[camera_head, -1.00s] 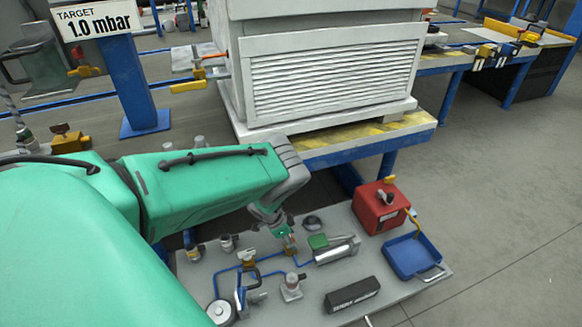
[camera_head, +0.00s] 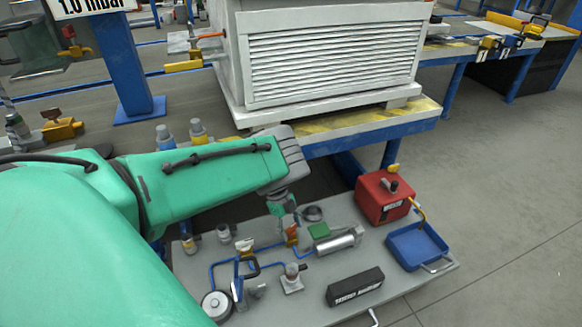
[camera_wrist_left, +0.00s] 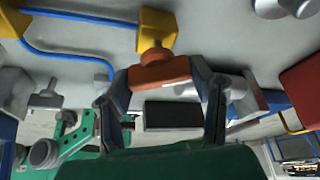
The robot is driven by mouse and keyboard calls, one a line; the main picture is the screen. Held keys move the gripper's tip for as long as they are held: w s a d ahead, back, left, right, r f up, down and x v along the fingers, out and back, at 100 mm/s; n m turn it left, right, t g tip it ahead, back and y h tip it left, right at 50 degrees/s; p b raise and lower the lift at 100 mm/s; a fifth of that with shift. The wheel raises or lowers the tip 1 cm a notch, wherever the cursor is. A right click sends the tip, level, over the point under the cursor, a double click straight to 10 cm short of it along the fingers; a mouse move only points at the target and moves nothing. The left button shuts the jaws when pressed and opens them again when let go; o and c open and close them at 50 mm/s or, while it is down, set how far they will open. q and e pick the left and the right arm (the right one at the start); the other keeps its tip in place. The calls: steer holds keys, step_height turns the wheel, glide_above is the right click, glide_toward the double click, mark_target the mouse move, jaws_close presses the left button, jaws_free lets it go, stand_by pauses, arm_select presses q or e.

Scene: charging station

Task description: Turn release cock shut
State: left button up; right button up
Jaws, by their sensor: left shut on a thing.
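The release cock has an orange handle (camera_wrist_left: 160,72) on a yellow body (camera_wrist_left: 157,28), joined to a blue pipe in the left wrist view. In the head view the orange handle (camera_head: 292,231) is small on the grey panel, partly covered by my gripper. My left gripper (camera_wrist_left: 158,76) has one finger at each side of the handle and is shut on it. In the head view this gripper (camera_head: 288,218) reaches down from the green arm. The exact angle of the handle is hard to tell. My right gripper is in neither view.
The grey panel (camera_head: 405,282) also bears a red box (camera_head: 384,200), a blue tray (camera_head: 417,250), a black labelled block (camera_head: 354,287), a silver cylinder (camera_head: 340,241) and a round gauge (camera_head: 216,305). A white louvred cabinet (camera_head: 330,60) stands behind. Open floor lies right.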

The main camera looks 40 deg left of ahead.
mark_target(290, 227)
arm_select(q)
steer(key=m+g, duration=0.1)
steer(key=m, duration=0.1)
steer(key=m+g, duration=0.1)
steer(key=m, duration=0.2)
steer(key=shift+a+m+y, duration=0.2)
steer(key=shift+m+y, duration=0.1)
steer(key=shift+y, duration=0.1)
stand_by(0.4)
steer(key=o, duration=1.2)
steer(key=shift+d, duration=0.1)
steer(key=shift+c, duration=0.2)
steer(key=shift+w+r, duration=0.1)
steer(key=shift+r, duration=0.2)
step_height(290, 227, up, 9)
steer(key=shift+r, duration=0.1)
